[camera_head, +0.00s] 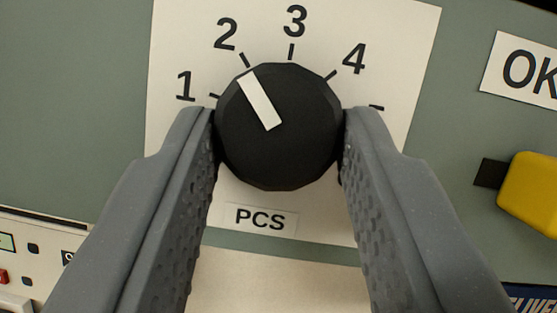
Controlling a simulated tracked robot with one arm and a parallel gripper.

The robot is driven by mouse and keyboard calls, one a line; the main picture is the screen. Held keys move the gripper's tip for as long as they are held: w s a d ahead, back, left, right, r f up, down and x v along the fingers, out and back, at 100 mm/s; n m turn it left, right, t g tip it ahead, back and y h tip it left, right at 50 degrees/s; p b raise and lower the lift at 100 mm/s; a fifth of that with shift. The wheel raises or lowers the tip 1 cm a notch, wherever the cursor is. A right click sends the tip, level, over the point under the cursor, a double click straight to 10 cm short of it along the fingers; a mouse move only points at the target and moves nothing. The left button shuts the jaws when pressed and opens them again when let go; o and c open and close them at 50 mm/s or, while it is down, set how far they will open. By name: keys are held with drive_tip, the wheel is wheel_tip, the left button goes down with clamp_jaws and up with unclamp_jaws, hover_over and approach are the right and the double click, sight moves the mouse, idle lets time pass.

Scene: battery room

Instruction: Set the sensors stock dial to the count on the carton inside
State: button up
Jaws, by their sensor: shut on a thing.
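The black stock dial (290,135) sits on a white scale plate (180,40) marked 1, 2, 3 and 4, with a further tick at the right whose number is hidden behind my gripper. The dial's white pointer line (260,100) points up and left, at the tick for 2. My gripper (278,122) is shut on the dial, one finger on its left side and one on its right. No carton or count is in view.
A white OK label (525,70) and a yellow block (530,192) with a black end are on the green panel at the right. A pale panel with small buttons (32,249) is at the lower left. A dark blue printed strip (530,297) shows at the lower right.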

drive_tip(key=o, duration=1)
drive_tip(key=shift+c, duration=0.2)
drive_tip(key=b+v, duration=0.2)
drive_tip(key=v, duration=1.1)
drive_tip(key=shift+s+f+b, duration=0.25)
drive_tip(key=shift+s+b, duration=0.1)
drive_tip(key=shift+w, duration=0.1)
